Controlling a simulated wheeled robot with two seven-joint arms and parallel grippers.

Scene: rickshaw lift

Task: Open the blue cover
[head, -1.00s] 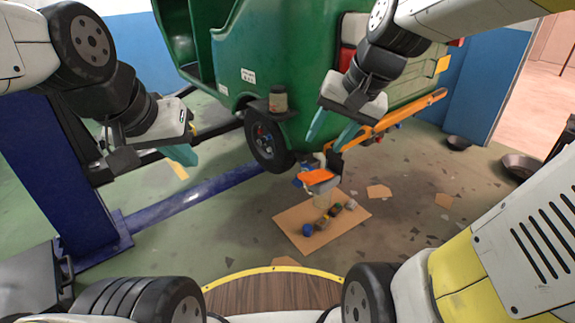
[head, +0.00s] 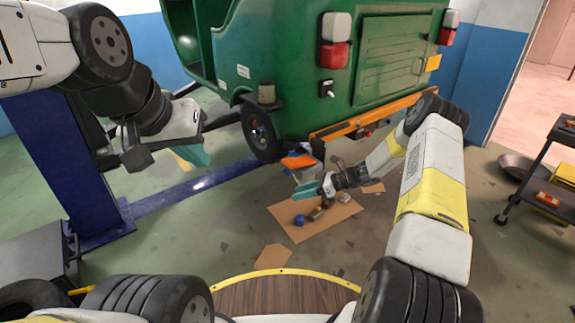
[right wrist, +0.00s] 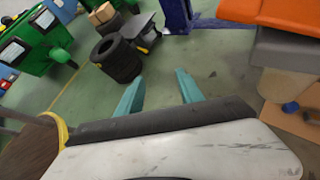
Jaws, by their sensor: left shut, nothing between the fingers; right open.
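No part plainly reads as a blue cover. A small blue round piece (head: 299,220) lies on a brown cardboard sheet (head: 322,230) on the floor; a blue piece also shows in the right wrist view (right wrist: 290,107). A black fitting (head: 327,88) sits on the rear of the green rickshaw (head: 290,65), below a tail light; its details are too small to tell. My left gripper (head: 196,157) is shut and empty, left of the rickshaw's wheel.
An orange-topped item (head: 299,161) stands near the rickshaw's wheel (head: 261,135), close to my right gripper. An orange bar (head: 365,118) runs along the rickshaw's rear. A blue post (head: 75,165) stands left. A dark cart (head: 545,165) is at the right edge. Cardboard pieces litter the floor.

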